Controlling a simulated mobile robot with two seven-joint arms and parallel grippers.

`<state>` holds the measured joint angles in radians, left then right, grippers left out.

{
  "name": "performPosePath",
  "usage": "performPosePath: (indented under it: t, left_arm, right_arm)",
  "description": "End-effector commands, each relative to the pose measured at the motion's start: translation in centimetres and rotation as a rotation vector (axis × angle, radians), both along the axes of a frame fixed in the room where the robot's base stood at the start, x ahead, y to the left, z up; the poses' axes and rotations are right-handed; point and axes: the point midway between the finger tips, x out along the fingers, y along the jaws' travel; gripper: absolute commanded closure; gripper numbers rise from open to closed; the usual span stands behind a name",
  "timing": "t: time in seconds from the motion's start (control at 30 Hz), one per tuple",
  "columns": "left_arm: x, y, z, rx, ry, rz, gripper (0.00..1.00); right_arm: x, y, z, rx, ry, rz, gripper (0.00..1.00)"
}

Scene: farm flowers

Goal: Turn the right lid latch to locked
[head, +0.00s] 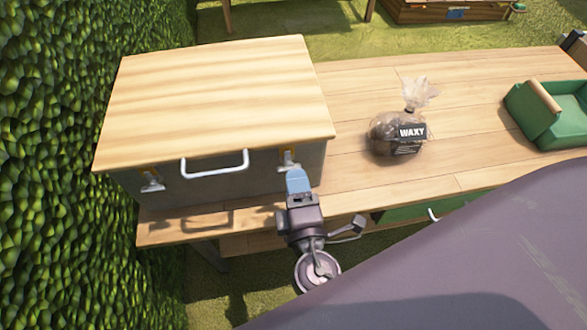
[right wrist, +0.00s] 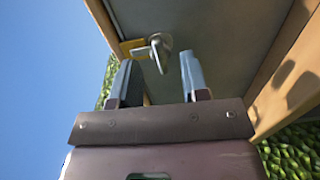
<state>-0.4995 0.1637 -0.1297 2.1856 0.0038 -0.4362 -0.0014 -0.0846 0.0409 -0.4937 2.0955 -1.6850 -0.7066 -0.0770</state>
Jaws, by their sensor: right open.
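A box with a wooden lid (head: 220,100) and a grey body (head: 225,185) stands on the wooden table. Its front carries a white handle (head: 215,165), a left latch (head: 151,180) and a right latch (head: 288,160). My right gripper (head: 298,180) is just in front of the right latch, partly over it in the head view. In the right wrist view the gripper (right wrist: 157,82) is open, its two fingers apart, with the metal latch (right wrist: 158,48) on its yellow plate just beyond the fingertips. Nothing is between the fingers. My left gripper is not in view.
A bag labelled WAXY (head: 398,132) stands on the table (head: 345,175) right of the box. A green tote (head: 550,112) is at the far right. A hedge (head: 60,170) runs along the left. Table space between box and bag is clear.

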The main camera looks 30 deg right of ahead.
Motion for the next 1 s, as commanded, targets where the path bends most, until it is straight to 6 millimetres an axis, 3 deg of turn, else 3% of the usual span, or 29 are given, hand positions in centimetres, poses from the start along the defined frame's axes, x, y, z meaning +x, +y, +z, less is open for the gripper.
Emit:
performPosePath:
  t: [0.2, 0.4, 1.0]
  left_arm:
    - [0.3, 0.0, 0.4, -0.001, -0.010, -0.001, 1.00]
    - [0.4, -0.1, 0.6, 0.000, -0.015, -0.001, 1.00]
    - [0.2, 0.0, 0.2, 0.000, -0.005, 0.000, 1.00]
  right_arm:
    - [-3.8, 1.1, 0.0, -0.002, 0.001, 0.001, 0.58]
    - [-5.9, 1.7, 0.1, -0.001, 0.000, 0.000, 0.58]
    - [-6.5, 1.9, 0.0, 0.000, -0.001, 0.000, 0.58]
